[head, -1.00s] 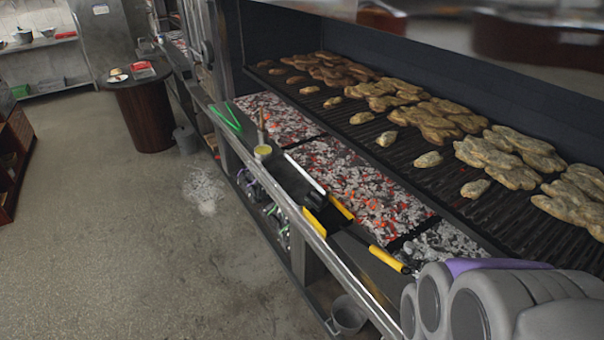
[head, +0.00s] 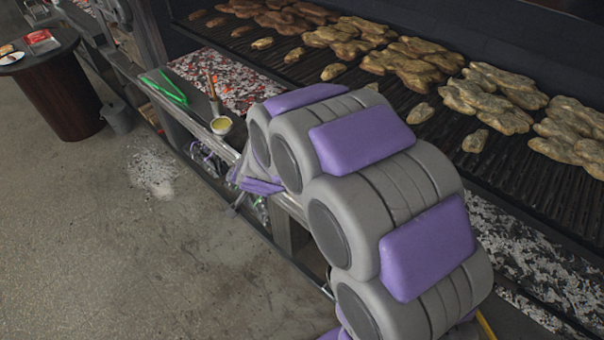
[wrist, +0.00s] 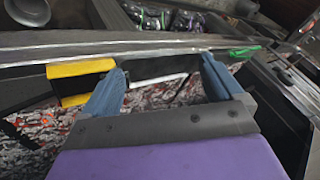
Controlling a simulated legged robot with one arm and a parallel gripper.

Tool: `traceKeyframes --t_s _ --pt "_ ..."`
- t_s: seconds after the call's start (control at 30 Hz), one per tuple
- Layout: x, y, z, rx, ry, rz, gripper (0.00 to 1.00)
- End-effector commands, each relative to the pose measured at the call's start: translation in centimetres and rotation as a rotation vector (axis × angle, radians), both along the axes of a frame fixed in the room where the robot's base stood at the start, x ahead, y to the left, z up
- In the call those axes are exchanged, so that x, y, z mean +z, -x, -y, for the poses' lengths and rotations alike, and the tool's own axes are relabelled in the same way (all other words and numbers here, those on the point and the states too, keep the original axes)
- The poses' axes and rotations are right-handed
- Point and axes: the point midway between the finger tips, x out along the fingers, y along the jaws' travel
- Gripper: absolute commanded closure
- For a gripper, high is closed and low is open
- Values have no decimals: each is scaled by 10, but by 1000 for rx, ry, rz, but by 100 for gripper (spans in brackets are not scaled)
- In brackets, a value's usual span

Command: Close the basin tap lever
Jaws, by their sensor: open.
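I see no basin and no tap lever that I can make out in either view. My gripper (wrist: 162,74) is open, with its two blue fingers spread apart in the wrist view. Nothing is clamped between them. A dark item with a white edge (wrist: 160,82) shows beyond the gap between the fingers. In the head view my grey and purple arm reaches out over the grill's front ledge, and its bulk hides much of that ledge. The fingertips cannot be made out there.
A yellow-ended tool (wrist: 78,82) lies beside the left finger. A round table (head: 65,95) and bucket (head: 117,117) stand left; the floor is mostly open.

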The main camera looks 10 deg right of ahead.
Motion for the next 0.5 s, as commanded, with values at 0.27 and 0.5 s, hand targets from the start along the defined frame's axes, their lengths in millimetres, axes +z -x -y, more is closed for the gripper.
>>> traceKeyframes --t_s 0.27,0.5 --pt "-74 -62 -11 -267 81 189 6" --pt "-127 -76 20 -481 234 386 6"
